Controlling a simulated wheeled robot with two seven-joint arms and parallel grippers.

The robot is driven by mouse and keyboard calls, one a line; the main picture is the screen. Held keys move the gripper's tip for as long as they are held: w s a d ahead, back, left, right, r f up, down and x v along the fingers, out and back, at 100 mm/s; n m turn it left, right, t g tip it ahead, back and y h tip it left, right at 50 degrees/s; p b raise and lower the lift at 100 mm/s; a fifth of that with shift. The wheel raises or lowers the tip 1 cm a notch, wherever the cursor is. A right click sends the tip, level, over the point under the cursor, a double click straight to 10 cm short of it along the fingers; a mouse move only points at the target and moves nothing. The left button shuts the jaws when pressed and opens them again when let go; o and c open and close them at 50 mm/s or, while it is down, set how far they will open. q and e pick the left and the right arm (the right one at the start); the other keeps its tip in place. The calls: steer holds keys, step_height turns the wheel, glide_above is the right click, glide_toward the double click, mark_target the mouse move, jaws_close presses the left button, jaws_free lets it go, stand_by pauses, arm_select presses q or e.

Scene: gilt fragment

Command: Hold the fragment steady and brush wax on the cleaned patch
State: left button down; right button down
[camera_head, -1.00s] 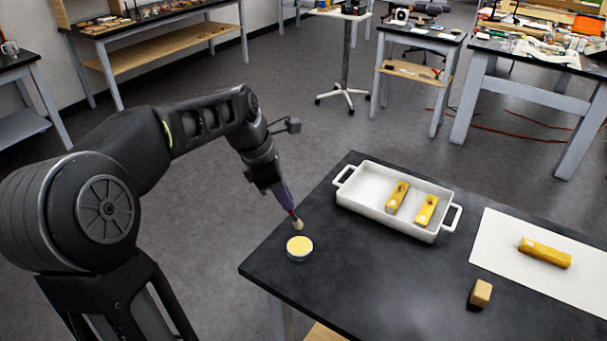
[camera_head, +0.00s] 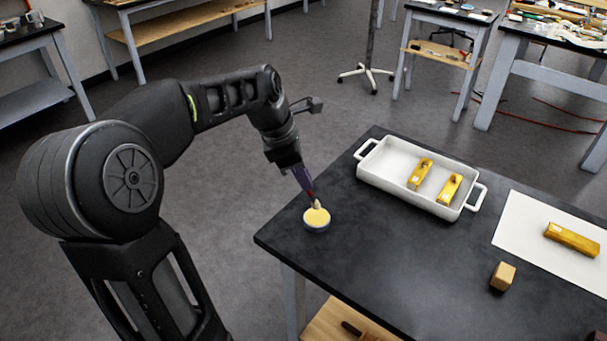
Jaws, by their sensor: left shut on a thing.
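My left gripper (camera_head: 297,172) is shut on a brush (camera_head: 309,190) with a dark purple-red handle and a pale tip. The brush points down, and its tip is at the round wax tin (camera_head: 316,220), over the yellow wax; I cannot tell how deep it touches. The tin stands near the left corner of the black table. A gilt fragment (camera_head: 571,239) lies on a white sheet (camera_head: 521,235) at the right. Two more gilt pieces, a left one (camera_head: 419,174) and a right one (camera_head: 449,189), lie in a white tray (camera_head: 380,181). My right gripper is out of view.
A small tan block (camera_head: 503,276) sits on the black table (camera_head: 400,270) in front of the sheet. The table between tin and block is clear. A wooden shelf (camera_head: 335,322) shows below the table. Other workbenches stand farther back.

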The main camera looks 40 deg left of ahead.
arm_select(q)
steer(key=shift+f+b, duration=0.5)
steer(key=shift+f, duration=0.4)
steer(key=shift+f+b, duration=0.3)
steer(key=shift+f, duration=0.2)
stand_by(0.4)
steer(key=shift+f, duration=0.1)
stand_by(1.4)
step_height(320, 180, up, 3)
steer(key=p, duration=0.3)
step_height(320, 180, up, 4)
steer(key=p, duration=0.3)
steer(key=shift+p, duration=0.4)
stand_by(0.6)
